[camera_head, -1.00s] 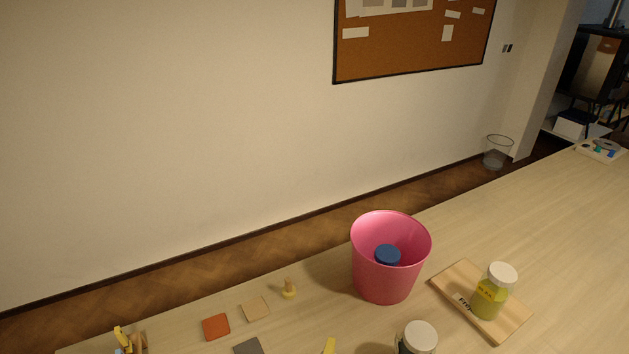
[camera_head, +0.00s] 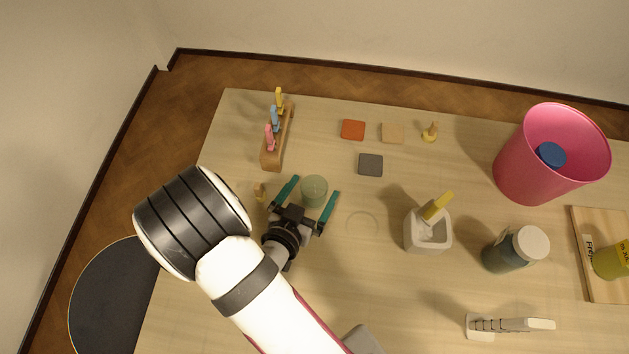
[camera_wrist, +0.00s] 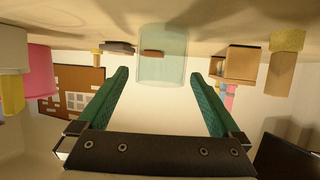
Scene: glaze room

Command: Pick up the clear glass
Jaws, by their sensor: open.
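The clear glass (camera_head: 314,191), faintly green, stands on the table towards the left. My gripper (camera_head: 316,186) is open around its near side, with one green finger to the left and one to the right of it. In the wrist view, which looks upside down, the glass (camera_wrist: 162,58) is centred in the gap just ahead of my gripper (camera_wrist: 158,76). Clear space shows between each finger and the glass, and nothing is held.
A small wooden peg (camera_head: 260,192) stands close to the left finger. A wooden rack (camera_head: 283,140) with coloured tools is beyond it. A grey tile (camera_head: 371,165) lies behind the glass.

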